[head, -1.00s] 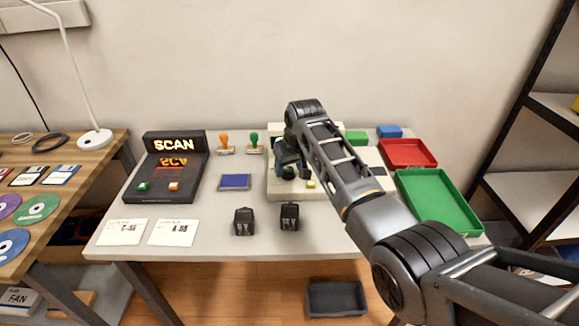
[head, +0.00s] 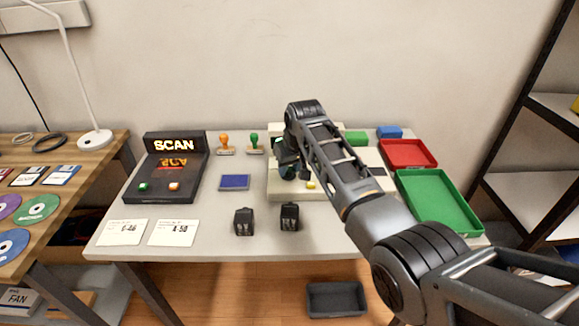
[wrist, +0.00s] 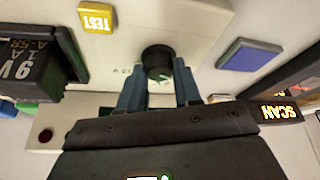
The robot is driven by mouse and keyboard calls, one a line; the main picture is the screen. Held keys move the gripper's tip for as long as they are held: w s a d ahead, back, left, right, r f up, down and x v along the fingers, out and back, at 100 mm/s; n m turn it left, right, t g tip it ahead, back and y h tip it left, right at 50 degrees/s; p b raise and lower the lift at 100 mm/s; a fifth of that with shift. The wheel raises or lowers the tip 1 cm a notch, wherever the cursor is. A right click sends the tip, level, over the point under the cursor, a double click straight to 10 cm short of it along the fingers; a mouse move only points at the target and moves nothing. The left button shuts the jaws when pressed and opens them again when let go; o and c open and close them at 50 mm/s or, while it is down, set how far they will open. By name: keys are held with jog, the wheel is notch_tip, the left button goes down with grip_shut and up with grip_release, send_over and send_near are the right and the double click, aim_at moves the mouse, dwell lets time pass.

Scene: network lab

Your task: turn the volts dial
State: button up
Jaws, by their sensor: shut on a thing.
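The volts dial is a round black knob (wrist: 158,62) on the cream top of the tester. In the wrist view it sits between the two fingertips of my gripper (wrist: 159,85), which is shut on it. In the head view my gripper (head: 287,165) is down at the tester (head: 283,191), and the arm hides the dial and much of the panel. A yellow TEST button (wrist: 97,17) is on the same panel. The dial's scale markings are too unclear to read.
A black 9 V adapter (wrist: 30,72) stands close beside the gripper in the wrist view. Two black adapters (head: 244,221) (head: 290,216) stand before the tester. The blue pad (head: 235,182) and SCAN stand (head: 176,144) are left; red (head: 409,164) and green (head: 457,229) trays are right.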

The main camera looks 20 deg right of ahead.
jog(key=shift+m, duration=0.3)
jog(key=m, duration=0.1)
jog(key=m+h, duration=0.1)
jog(key=m, duration=0.1)
jog(key=shift+a+m+h, duration=0.2)
jog(key=shift+m+h, duration=0.1)
jog(key=m, duration=0.2)
jog(key=m+g+h+b, duration=0.1)
jog(key=m, duration=0.1)
jog(key=shift+w+a+f+m+h+b, duration=0.1)
jog(key=shift+f+m+h+b, duration=0.1)
jog(key=shift+m+h+b, duration=0.1)
jog(key=m+g+b, duration=0.1)
jog(key=m+b, duration=0.1)
jog(key=b, duration=0.1)
jog(key=m+h+b, duration=0.1)
jog(key=m+b, duration=0.2)
jog(key=shift+w+a+f+g, duration=0.1)
jog(key=shift+w+g, duration=0.05)
jog(key=shift+g, duration=0.25)
jog(key=m+b, duration=0.2)
jog(key=m+g+b, duration=0.1)
jog(key=m+b, duration=0.1)
jog(key=b, duration=0.1)
jog(key=shift+w+r+h, duration=0.1)
jog(key=shift+r+h, duration=0.1)
jog(key=shift+h, duration=0.1)
jog(key=shift+r+g+b, duration=0.1)
jog(key=shift+g+b, duration=0.2)
jog(key=o, duration=1)
